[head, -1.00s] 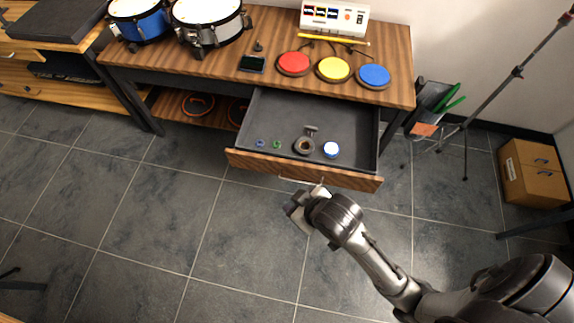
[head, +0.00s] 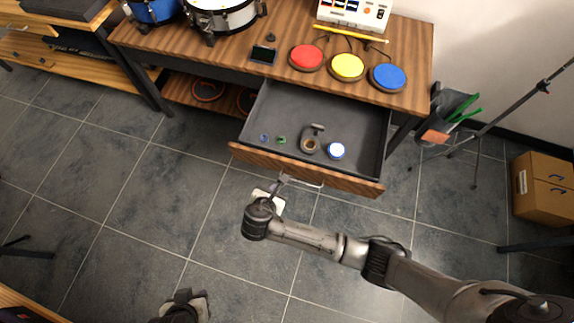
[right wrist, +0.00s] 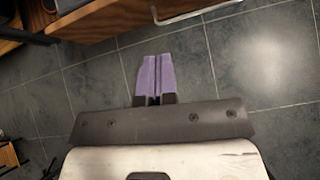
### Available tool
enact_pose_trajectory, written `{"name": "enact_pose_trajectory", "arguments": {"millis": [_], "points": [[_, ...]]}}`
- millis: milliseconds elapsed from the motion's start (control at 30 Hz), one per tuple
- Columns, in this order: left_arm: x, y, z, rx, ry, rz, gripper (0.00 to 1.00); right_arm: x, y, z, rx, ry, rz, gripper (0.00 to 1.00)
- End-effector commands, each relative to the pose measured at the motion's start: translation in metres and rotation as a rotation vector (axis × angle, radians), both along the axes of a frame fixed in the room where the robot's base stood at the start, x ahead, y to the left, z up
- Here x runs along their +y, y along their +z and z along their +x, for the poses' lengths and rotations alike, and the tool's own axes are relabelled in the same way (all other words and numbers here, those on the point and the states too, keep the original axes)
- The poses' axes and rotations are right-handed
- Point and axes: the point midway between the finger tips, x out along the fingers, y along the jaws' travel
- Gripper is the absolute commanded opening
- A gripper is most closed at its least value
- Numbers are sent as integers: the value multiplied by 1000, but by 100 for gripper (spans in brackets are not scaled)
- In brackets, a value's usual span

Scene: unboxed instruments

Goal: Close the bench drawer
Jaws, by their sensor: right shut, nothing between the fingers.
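The bench drawer (head: 262,158) is pulled out from the wooden bench (head: 215,55), its dark tray open to view. A metal bar handle (head: 305,183) runs along its wooden front; the handle also shows at the top of the right wrist view (right wrist: 192,17). My right gripper (head: 281,181) is at the drawer front, near the handle's left end. Its purple fingers (right wrist: 155,77) are together and empty, pointing toward the drawer front with floor visible around the tips. Contact cannot be told. My left gripper (head: 186,304) is low at the bottom edge, away from the drawer; its jaws are unclear.
Inside the drawer lie a white-topped round item (head: 336,151), a dark ring-like part (head: 310,145) and small blue and green pieces. Red, yellow and blue pads (head: 388,77) sit on the bench. A stand and cardboard box (head: 543,188) are at right. Floor before the drawer is clear.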

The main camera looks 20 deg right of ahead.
Motion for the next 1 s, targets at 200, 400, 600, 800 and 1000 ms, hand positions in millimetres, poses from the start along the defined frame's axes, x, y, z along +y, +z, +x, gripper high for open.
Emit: {"name": "enact_pose_trajectory", "arguments": {"millis": [200,400,600,800,1000], "points": [[0,-2,-1,3,1,-1,37,-1,-2,1,60,90,-77,0],[-1,-12,-1,3,3,-4,37,-10,-19,13,68,99,-87,0],[-1,-28,-1,2,5,-5,37,-27,-45,35,67,98,-85,0],[-2,-42,0,1,4,-6,37,-43,-69,57,66,97,-85,0],[-1,-49,0,0,4,-6,37,-57,-70,77,64,97,-83,0]]}}
